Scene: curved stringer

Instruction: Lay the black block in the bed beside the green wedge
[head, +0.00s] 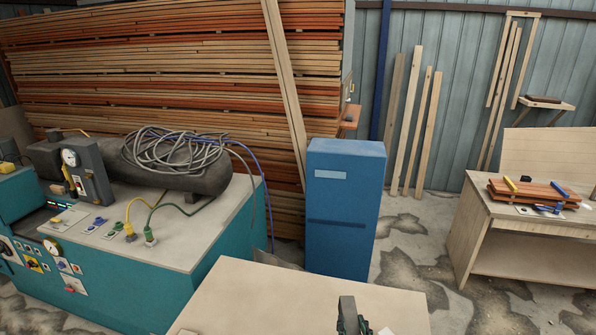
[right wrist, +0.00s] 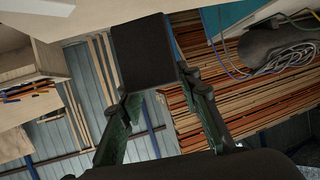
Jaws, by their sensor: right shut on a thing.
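The black block (right wrist: 143,52) is between the fingers of my right gripper (right wrist: 158,86) in the right wrist view, with its broad face showing. The gripper is shut on it. In the head view the block (head: 347,306) shows as a narrow dark upright piece at the bottom edge, and my right gripper (head: 352,325) shows just below it, mostly cut off. They appear in front of a pale worktop (head: 255,302); the height above it is hard to tell. I cannot make out the bed or the green wedge in either view. My left gripper is not in view.
A teal machine bench (head: 130,285) with hoses is at left. A wooden table (head: 520,220) with boards and clamps is at right. Stacked timber (head: 180,55) fills the back.

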